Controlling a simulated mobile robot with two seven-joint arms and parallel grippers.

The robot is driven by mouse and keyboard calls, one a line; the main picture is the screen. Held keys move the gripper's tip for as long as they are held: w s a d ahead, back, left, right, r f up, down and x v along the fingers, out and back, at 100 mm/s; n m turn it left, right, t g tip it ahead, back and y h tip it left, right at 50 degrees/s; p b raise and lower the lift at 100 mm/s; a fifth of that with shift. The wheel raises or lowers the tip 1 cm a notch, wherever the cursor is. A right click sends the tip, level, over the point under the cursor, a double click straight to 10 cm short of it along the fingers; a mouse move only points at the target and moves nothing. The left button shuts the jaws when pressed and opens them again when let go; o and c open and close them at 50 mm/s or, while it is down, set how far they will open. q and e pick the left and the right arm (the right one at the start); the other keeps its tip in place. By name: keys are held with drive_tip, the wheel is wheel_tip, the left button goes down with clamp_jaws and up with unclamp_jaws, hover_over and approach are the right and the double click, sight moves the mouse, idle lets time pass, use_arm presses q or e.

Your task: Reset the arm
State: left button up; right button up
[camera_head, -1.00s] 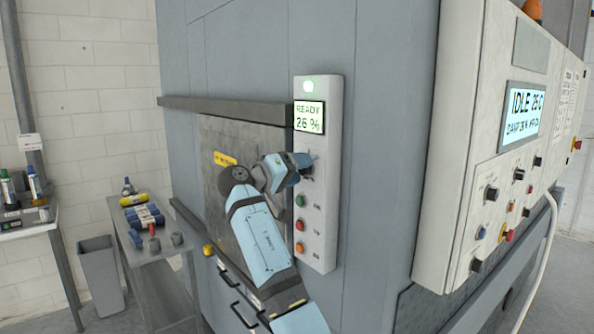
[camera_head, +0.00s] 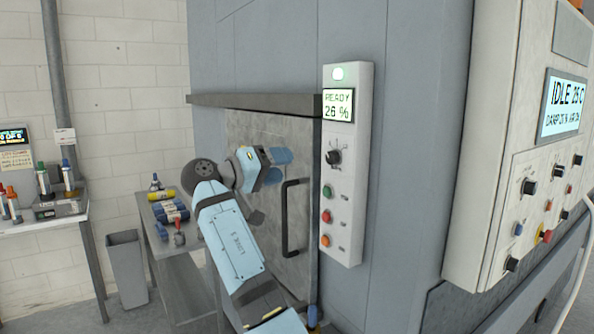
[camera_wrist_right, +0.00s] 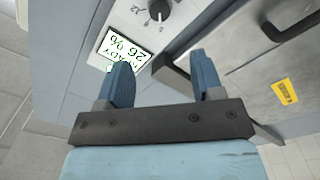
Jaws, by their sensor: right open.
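My right arm reaches up from the bottom of the head view, its elbow bent. My right gripper (camera_head: 284,166) is in front of the washer door (camera_head: 270,128), left of the white control panel (camera_head: 345,240). In the right wrist view the right gripper (camera_wrist_right: 160,85) is open, its two blue fingers apart with nothing between them. Beyond the fingers are the display (camera_wrist_right: 125,48) reading 26 %, the black knob (camera_wrist_right: 159,10) and part of the door. The knob (camera_head: 334,157) is uncovered in the head view. My left gripper is not in view.
A black door handle (camera_head: 287,220) stands out close below the right gripper. A ledge (camera_head: 255,104) juts out above the door. A large control box (camera_head: 490,170) projects at right. A side table (camera_head: 185,262), a bin (camera_head: 126,268) and a bench (camera_head: 45,226) stand at left.

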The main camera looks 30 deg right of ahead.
drive_tip(key=shift+a, duration=0.55)
wheel_tip(320, 180, down, 24)
drive_tip(key=w+d+n+t+y, duration=0.2)
drive_tip(key=n+t+y, duration=0.2)
drive_tip(key=n+t, duration=0.35)
drive_tip(key=s+a+f+n+t+y, duration=0.1)
drive_tip(key=s+f+n+y, duration=0.15)
drive_tip(key=f, duration=0.65)
drive_tip(key=s+a+f+n+t+y, duration=0.15)
drive_tip(key=s+f+y, duration=0.25)
drive_tip(key=f, duration=0.5)
drive_tip(key=s+a+f+y, duration=0.3)
drive_tip(key=s+f, duration=0.4)
drive_tip(key=s, duration=0.1)
drive_tip(key=s+a+f+y, duration=0.2)
drive_tip(key=s+f+y, duration=0.1)
drive_tip(key=s+f, duration=0.5)
drive_tip(key=s+a+f+y, duration=0.1)
drive_tip(key=s+a+y, duration=0.1)
drive_tip(key=s, duration=0.6)
drive_tip(key=s+a+f+m+y, duration=0.1)
drive_tip(key=s+a+y, duration=0.1)
drive_tip(key=s, duration=0.6)
drive_tip(key=shift+s+f+y, duration=0.3)
drive_tip(key=shift+s+y, duration=0.1)
drive_tip(key=shift+y, duration=0.05)
